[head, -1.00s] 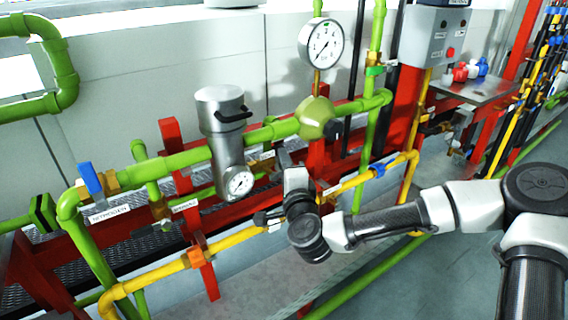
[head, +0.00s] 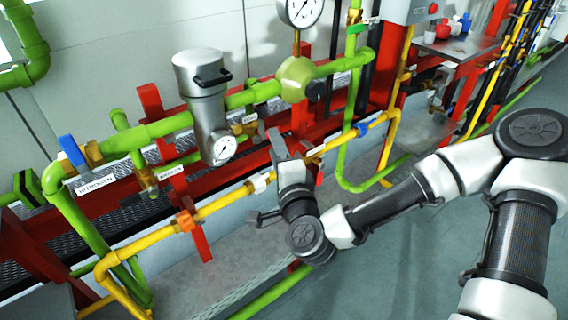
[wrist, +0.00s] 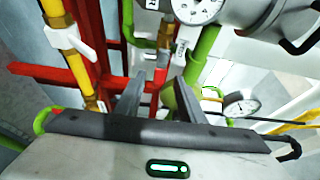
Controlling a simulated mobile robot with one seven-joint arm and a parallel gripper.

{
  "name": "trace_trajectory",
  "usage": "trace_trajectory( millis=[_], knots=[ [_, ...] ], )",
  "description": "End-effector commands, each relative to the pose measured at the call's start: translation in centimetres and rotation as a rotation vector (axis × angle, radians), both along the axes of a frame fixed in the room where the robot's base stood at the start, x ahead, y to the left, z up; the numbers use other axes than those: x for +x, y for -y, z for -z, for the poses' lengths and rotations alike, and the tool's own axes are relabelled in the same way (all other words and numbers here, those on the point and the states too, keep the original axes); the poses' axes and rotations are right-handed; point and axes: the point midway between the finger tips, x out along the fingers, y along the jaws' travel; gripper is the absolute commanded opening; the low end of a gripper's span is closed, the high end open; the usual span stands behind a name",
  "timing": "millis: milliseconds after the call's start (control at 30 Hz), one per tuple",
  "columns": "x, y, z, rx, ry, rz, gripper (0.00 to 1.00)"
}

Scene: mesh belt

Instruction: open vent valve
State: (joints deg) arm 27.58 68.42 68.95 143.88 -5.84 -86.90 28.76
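No valve carries a label that I can read as vent. My gripper (head: 277,142) is beside the pipe rack, below the green round-bodied fitting (head: 297,80). In the wrist view its two fingers (wrist: 159,97) are apart, with nothing held between them. Beyond the fingertips are a brass valve (wrist: 166,36) and a white lever (wrist: 186,42) by a green pipe. A white-handled valve (wrist: 72,38) sits on the yellow pipe at the left; it also shows in the head view (head: 261,183). My gripper hides part of the rack behind it.
A grey cylinder with a gauge (head: 204,95) hangs on the green pipe. A blue-handled valve (head: 72,152) stands at the left near a nitrogen label (head: 108,189). The yellow pipe (head: 225,201) runs along the front. Floor (head: 385,270) is open at the lower right.

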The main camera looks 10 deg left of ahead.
Motion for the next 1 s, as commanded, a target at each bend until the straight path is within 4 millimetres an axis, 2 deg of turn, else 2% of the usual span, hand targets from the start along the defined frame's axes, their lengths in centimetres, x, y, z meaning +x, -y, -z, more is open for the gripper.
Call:
trace_trajectory(
  millis=[33, 100, 167, 367, 800, 1000],
  knots=[
    [-1.0, 0.4, -1.1, -0.003, -0.008, -0.003, 0.36],
    [-2.3, 1.0, -1.2, -0.001, -0.01, -0.004, 0.36],
    [-2.1, 1.1, -1.1, 0.0, -0.008, 0.004, 0.36],
    [-3.0, 1.6, -1.1, 0.0, -0.008, 0.006, 0.36],
    [-6.7, 3.3, -0.2, -0.001, -0.004, -0.001, 0.36],
    [-7.0, 3.5, -0.1, 0.0, -0.002, -0.001, 0.36]
  ],
)
